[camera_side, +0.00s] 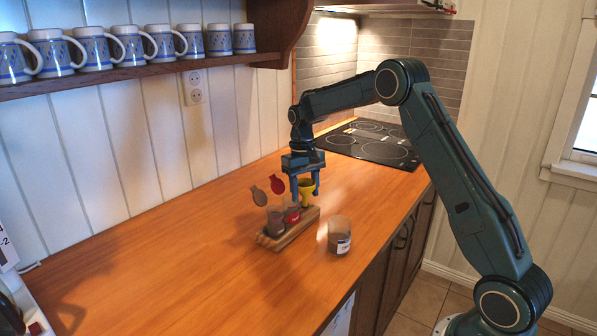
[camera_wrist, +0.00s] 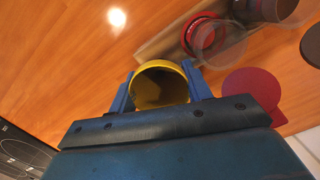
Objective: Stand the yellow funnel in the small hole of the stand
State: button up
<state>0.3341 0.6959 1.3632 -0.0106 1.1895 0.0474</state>
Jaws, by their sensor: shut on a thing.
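The yellow funnel (camera_side: 307,188) is held upright between the fingers of my gripper (camera_side: 306,184), wide mouth up. In the wrist view its round yellow mouth (camera_wrist: 161,83) sits between the two blue fingers (camera_wrist: 160,92). The wooden stand (camera_side: 289,234) lies on the counter below, and the funnel's spout points down at its far right end. I cannot tell whether the spout is in the small hole or just above it; the hole itself is hidden. The stand also shows in the wrist view (camera_wrist: 168,42), partly behind the funnel.
A red-labelled jar (camera_side: 292,214) and a brownish jar (camera_side: 275,219) stand in the stand. A separate glass jar (camera_side: 340,238) is right of it on the counter. A red disc (camera_side: 277,184) and a grey disc (camera_side: 259,193) lie left. The front-left counter is clear.

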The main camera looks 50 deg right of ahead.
jog(key=shift+f, duration=1.25)
jog(key=shift+f, duration=0.15)
jog(key=o, duration=1)
jog(key=shift+s+f, duration=0.1)
jog(key=shift+a, duration=0.1)
notch_tip(320, 180, up, 14)
jog(key=w, duration=0.1)
jog(key=shift+w+d, duration=0.25)
jog(key=shift+d, duration=0.2)
